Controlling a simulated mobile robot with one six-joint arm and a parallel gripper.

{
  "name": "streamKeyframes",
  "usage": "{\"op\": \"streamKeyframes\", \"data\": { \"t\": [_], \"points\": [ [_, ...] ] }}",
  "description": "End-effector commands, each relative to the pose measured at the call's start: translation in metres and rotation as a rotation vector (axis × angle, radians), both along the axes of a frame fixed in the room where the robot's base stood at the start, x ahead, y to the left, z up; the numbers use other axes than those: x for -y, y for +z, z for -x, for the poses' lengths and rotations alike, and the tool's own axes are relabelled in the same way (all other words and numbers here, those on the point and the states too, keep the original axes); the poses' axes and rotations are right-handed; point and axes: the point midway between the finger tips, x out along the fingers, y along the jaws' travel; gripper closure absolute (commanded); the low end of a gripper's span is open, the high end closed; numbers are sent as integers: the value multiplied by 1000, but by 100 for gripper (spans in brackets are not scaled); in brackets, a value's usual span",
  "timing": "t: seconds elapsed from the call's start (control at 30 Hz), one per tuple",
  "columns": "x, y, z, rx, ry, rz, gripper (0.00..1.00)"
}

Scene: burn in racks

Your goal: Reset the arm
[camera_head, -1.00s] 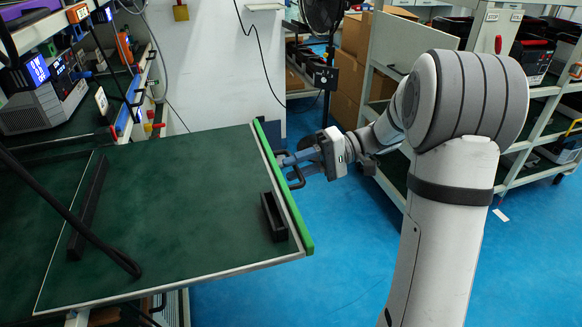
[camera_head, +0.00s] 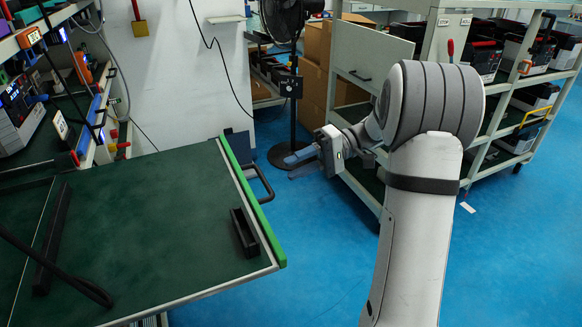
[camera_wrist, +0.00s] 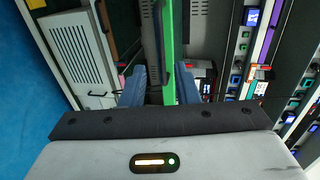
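My gripper (camera_head: 301,158) is to the right of the workbench's green front edge in the head view, apart from the black handle on that edge. In the wrist view my gripper (camera_wrist: 160,88) shows two blue fingers spread apart with a clear gap and nothing held between them. The green edge strip (camera_wrist: 168,45) shows beyond that gap. My arm stands at the right of the head view, bent at the elbow.
The workbench (camera_head: 150,215) has a dark green top with a black holder (camera_head: 245,232) near its edge. A black fan (camera_head: 290,80), cardboard boxes (camera_head: 318,60) and a shelf rack (camera_head: 500,130) stand behind. Blue floor (camera_head: 330,250) is clear between bench and arm.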

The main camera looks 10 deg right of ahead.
Motion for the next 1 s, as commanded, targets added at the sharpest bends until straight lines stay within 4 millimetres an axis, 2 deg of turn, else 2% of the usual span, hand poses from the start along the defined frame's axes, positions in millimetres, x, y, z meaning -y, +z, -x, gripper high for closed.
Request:
{"op": "streamKeyframes", "data": {
  "t": [0.27, 0.7, 1.0],
  "points": [
    [-4, -1, 1, 0, 2, 0, 72],
    [-63, -13, 12, -1, 6, 0, 72],
    [-77, -16, 14, -2, 3, -1, 72]
  ]
}}
